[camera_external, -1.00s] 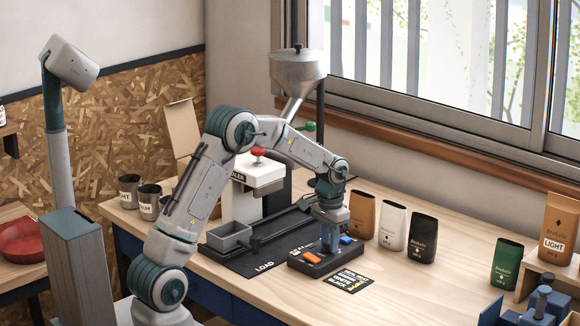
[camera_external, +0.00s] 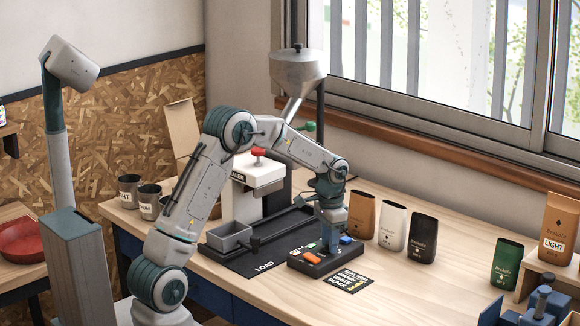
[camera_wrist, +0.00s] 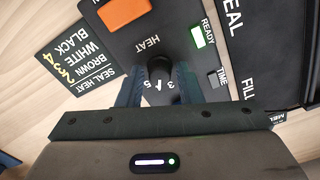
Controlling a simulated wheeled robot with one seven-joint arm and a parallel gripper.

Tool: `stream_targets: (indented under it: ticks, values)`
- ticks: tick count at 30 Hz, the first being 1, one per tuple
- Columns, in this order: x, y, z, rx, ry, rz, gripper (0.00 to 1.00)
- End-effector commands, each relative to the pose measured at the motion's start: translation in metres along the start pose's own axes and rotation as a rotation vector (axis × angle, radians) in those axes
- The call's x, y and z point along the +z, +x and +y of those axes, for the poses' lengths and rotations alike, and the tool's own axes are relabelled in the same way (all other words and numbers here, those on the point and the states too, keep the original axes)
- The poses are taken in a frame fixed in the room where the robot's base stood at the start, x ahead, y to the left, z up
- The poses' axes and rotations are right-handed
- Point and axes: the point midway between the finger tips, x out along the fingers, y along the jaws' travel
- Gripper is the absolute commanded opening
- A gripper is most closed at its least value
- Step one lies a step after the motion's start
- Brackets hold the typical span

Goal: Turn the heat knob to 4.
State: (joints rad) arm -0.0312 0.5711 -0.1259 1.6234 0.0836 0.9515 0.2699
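The dark heat knob (camera_wrist: 160,70) stands on the black control panel (camera_wrist: 128,44), below the word HEAT in the wrist view. In the external view my gripper (camera_external: 331,238) points down at the panel and hides the knob. A card (camera_wrist: 76,58) beside the panel reads SEAL HEAT with BROWN, WHITE and BLACK and small numbers.
The panel also has an orange button (camera_wrist: 122,12), a lit green READY window (camera_wrist: 202,35) and a TIME label (camera_wrist: 222,80). The sealer (camera_external: 258,174) stands behind, with a grey tray (camera_external: 229,236) at left. Brown, white and black bags (camera_external: 392,226) stand to the right.

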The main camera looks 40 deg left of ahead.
Motion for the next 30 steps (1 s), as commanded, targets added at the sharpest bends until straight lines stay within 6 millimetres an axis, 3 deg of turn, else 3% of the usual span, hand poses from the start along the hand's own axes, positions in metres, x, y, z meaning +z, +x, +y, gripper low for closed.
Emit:
stream_targets:
  ticks: [10,14,30]
  values:
    - [0.0,-0.001,0.0,0.0,0.0,0.0,0.47]
    - [-0.001,-0.011,0.0,-0.001,-0.001,0.003,0.47]
    - [-0.001,-0.121,0.0,-0.001,0.0,0.004,0.47]
